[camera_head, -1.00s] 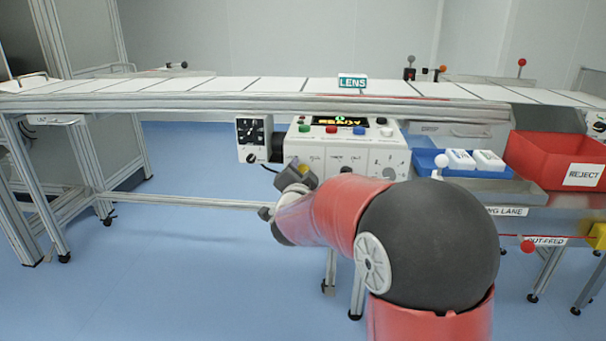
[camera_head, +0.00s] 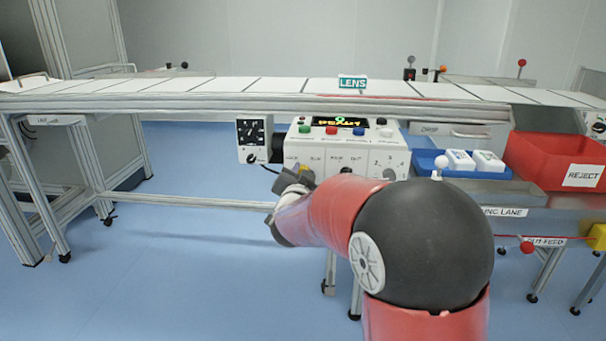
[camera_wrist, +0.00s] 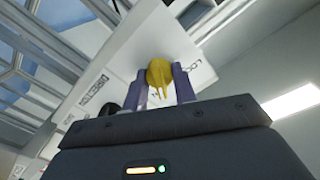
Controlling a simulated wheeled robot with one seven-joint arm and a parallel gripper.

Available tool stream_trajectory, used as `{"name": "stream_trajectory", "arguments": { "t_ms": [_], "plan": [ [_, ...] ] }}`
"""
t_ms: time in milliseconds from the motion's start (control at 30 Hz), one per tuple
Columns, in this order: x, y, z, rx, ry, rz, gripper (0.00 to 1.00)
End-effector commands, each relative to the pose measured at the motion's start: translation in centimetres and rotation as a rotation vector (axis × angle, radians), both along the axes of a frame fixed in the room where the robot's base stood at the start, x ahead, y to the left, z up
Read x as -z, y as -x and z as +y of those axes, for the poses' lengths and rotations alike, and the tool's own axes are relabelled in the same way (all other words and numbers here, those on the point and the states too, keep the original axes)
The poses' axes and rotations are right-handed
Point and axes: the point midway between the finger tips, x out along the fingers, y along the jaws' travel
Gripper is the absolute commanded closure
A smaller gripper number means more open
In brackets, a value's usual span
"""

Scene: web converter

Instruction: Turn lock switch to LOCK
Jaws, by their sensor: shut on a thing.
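The control box (camera_head: 345,140) hangs under the conveyor. Its white front has printed labels, too small to read surely, and a lit display on top. My gripper (camera_head: 300,178) is at the lower left of this front. In the wrist view, my gripper (camera_wrist: 161,86) is shut on a yellow switch knob (camera_wrist: 159,72), with one purple-grey finger on each side. The knob sits against the white panel (camera_wrist: 128,55). A black knob (camera_wrist: 133,95) lies just left of the fingers. The switch's pointer setting cannot be read, and in the head view my gripper mostly hides the switch.
A dial box (camera_head: 254,138) hangs left of the control box. A blue tray (camera_head: 428,165) with white packs and a red reject bin (camera_head: 545,158) stand to the right. The conveyor (camera_head: 220,88) runs above. The floor at the left is open.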

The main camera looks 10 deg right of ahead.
Motion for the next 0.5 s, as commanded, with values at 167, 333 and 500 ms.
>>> {"name": "stream_trajectory", "arguments": {
  "t_ms": [167, 333, 500],
  "plan": [
    [-0.08, 0.0, 0.07, 0.0, 0.16, 0.054, 0.96],
    [-0.1, -0.01, 0.16, -0.001, 0.314, 0.104, 0.96],
    [-0.13, -0.01, 0.22, -0.002, 0.469, 0.155, 0.96]
  ]
}}
